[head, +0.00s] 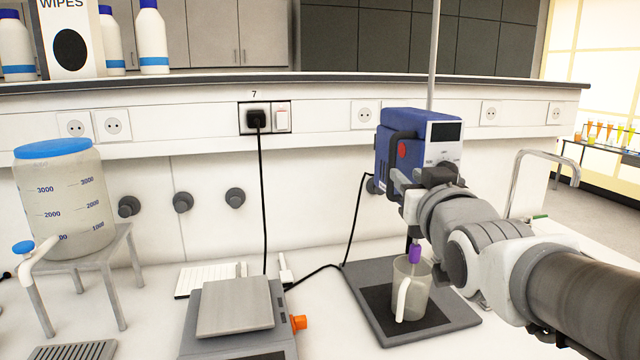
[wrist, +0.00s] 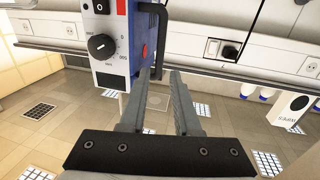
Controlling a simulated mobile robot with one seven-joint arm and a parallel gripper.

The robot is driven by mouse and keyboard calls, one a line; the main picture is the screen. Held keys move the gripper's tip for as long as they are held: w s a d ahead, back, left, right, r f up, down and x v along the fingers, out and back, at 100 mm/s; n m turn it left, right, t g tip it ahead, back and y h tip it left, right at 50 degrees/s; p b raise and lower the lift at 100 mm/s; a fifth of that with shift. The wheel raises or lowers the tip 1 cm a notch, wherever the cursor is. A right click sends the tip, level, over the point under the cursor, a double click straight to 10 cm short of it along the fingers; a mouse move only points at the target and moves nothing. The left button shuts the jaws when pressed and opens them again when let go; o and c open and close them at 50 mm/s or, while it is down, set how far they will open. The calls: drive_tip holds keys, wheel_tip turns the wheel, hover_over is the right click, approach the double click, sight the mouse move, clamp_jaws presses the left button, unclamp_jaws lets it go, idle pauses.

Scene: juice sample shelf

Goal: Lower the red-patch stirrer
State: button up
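The stirrer (head: 398,140) is a blue and white motor unit with a red patch (head: 402,151), a black side handle (head: 393,158) and a dark display, mounted on a vertical rod (head: 434,50). A purple piece (head: 415,252) hangs below it at the mouth of a clear beaker (head: 411,290). My gripper (wrist: 159,74) is open, its fingertips close to the lower part of the black handle (wrist: 160,40) in the wrist view. I cannot tell whether they touch it. The control knob (wrist: 102,47) shows there too. My wrist hides part of the stirrer's underside in the head view.
The beaker stands on the dark base plate (head: 364,290). A balance (head: 235,308) and a white keypad (head: 208,279) lie to its left. A water container (head: 65,200) stands on a stand at far left. Cables run to the wall socket (head: 257,118).

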drive_tip(key=s, duration=0.4)
drive_tip(key=shift+f, duration=0.1)
idle(0.3)
drive_tip(key=s+a+f+g+p, duration=0.2)
drive_tip(key=s+f+g+p, duration=0.5)
drive_tip(key=s+f+g, duration=0.5)
drive_tip(key=s, duration=0.4)
drive_tip(key=shift+s+f, duration=0.3)
drive_tip(key=shift+a, duration=0.1)
